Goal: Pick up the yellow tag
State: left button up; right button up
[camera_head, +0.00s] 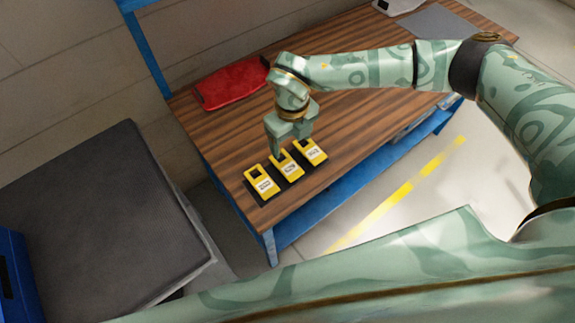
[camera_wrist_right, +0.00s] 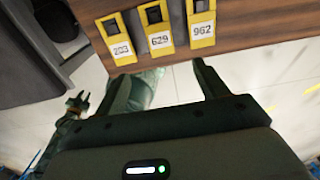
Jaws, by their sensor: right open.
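Three yellow tags lie in a row near the front corner of a wooden bench top, each with a white number label and a dark opening. In the head view they are the left tag (camera_head: 262,186), the middle tag (camera_head: 290,169) and the right tag (camera_head: 313,154). The right wrist view reads 203 (camera_wrist_right: 121,50), 629 (camera_wrist_right: 159,40) and 962 (camera_wrist_right: 202,29). My right gripper (camera_head: 290,143) is open and empty, pointing down close to the middle and right tags. Its fingers also show in the wrist view (camera_wrist_right: 163,76). My left gripper seems to show small in the wrist view (camera_wrist_right: 75,103), its jaws unclear.
The bench (camera_head: 215,120) has a wood-grain top and blue frame. A red pouch (camera_head: 232,84) lies behind the tags, and a grey mat (camera_head: 435,22) lies at the far end. A dark grey block (camera_head: 95,200) stands left of the bench.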

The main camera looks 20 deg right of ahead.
send_over(290, 169)
jog(key=f, duration=0.7)
jog(key=shift+s+b, duration=0.2)
jog(key=shift+b, duration=0.2)
jog(key=f, duration=0.3)
jog(key=f+b, duration=0.1)
jog(key=f, duration=0.1)
jog(key=shift+w, duration=0.25)
jog(key=shift+f, duration=0.25)
jog(key=c, duration=1)
